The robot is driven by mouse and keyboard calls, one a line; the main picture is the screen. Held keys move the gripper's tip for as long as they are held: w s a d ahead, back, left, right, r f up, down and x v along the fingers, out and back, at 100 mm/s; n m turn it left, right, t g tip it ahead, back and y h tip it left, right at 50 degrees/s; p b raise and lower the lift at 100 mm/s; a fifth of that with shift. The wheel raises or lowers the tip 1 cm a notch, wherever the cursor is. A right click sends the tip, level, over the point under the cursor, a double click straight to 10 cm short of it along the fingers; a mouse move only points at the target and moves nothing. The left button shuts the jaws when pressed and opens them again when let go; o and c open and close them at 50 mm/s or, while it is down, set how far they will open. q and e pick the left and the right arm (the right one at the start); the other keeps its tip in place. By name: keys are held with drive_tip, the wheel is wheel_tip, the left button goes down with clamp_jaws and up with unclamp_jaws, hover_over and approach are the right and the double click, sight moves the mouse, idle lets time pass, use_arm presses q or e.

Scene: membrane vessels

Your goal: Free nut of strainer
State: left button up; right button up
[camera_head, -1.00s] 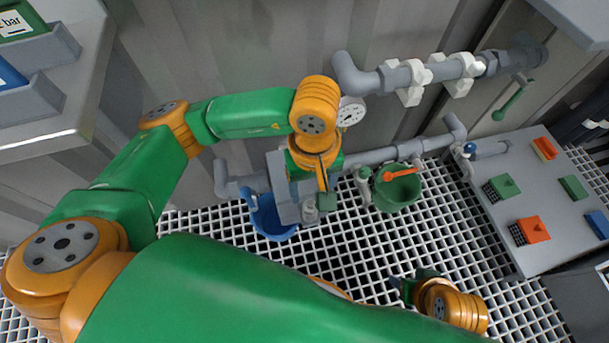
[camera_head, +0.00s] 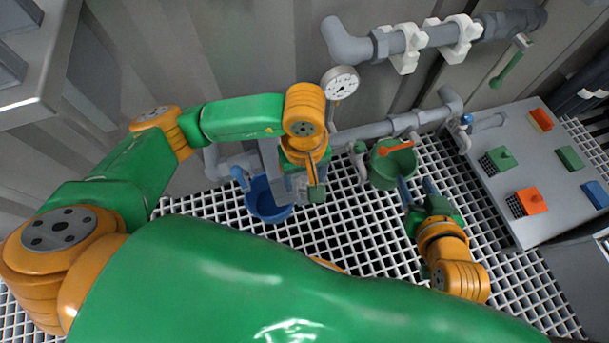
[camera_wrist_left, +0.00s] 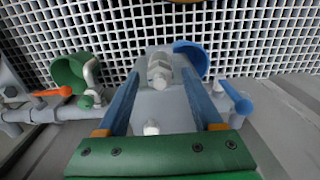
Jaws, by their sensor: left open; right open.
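In the left wrist view a grey strainer body (camera_wrist_left: 175,108) carries a pale hex nut (camera_wrist_left: 160,70) at its far end and a smaller light fitting (camera_wrist_left: 152,128) nearer me. My left gripper (camera_wrist_left: 160,75) is open, its blue fingers on either side of the nut with gaps showing. In the head view my left gripper (camera_head: 312,190) hangs over the strainer and largely hides it and the nut. My right gripper (camera_head: 416,183) is open and empty, its blue fingers just right of the green bucket (camera_head: 392,170).
A blue bucket (camera_head: 262,208) sits beside the strainer. A pressure gauge (camera_head: 340,82) and grey pipes run along the wall. A grey panel (camera_head: 545,180) with coloured blocks stands right. Open grating lies in front.

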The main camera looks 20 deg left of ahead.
use_arm(q)
clamp_jaws()
